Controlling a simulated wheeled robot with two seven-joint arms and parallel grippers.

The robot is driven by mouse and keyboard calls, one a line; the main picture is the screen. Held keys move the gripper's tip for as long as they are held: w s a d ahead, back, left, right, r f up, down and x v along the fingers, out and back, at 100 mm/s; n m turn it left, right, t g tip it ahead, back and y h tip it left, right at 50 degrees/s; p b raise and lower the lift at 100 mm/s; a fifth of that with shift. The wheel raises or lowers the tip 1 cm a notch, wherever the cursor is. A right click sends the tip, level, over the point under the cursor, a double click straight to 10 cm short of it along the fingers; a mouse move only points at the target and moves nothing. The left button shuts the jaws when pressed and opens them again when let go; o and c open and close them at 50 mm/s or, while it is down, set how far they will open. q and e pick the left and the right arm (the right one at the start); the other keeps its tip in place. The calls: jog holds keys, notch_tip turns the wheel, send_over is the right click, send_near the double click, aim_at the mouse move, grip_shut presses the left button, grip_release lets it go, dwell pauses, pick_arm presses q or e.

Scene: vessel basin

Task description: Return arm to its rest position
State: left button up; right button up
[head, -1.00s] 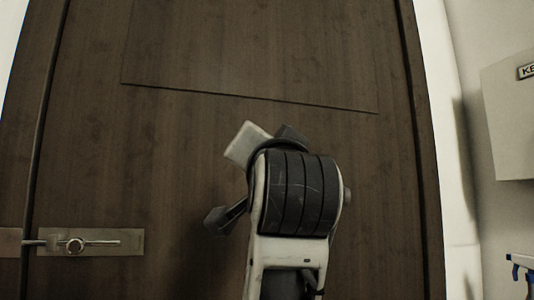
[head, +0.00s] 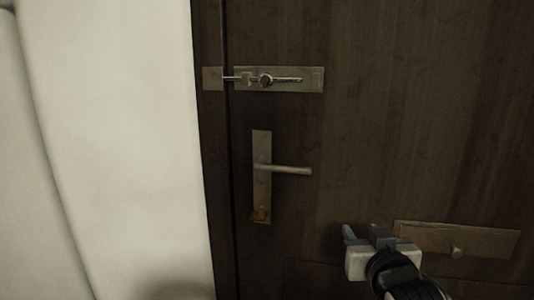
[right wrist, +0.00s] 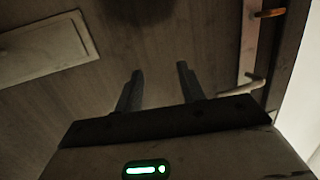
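My right gripper (head: 366,235) is at the lower right of the head view, in front of a dark wooden door (head: 400,120). Its two fingers (right wrist: 158,88) stand apart in the right wrist view with nothing between them, so it is open and empty. It is to the right of and below the door's lever handle (head: 288,169) and apart from it. The handle also shows at the right of the right wrist view (right wrist: 243,88). My left gripper is in neither view.
A metal slide bolt (head: 275,79) is mounted above the handle, across the door's left edge. A plate with a small knob (head: 480,241) is on the door at right, close to my right gripper. A pale wall (head: 120,130) stands left of the door frame.

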jog(key=s+a+f+n+g+y, duration=0.1)
jog(key=s+a+f+g, duration=0.1)
jog(key=s+f, duration=0.9)
jog(key=s+a+f+n+g+y, duration=0.1)
jog(key=s+a+f+g+y, duration=0.1)
jog(key=s+f, duration=0.9)
notch_tip(320, 180, down, 3)
jog(key=shift+s+f+g+y, duration=0.2)
jog(key=shift+s+g+y, duration=0.1)
jog(key=shift+g, duration=0.3)
jog(key=shift+w+a, duration=0.1)
dwell(0.9)
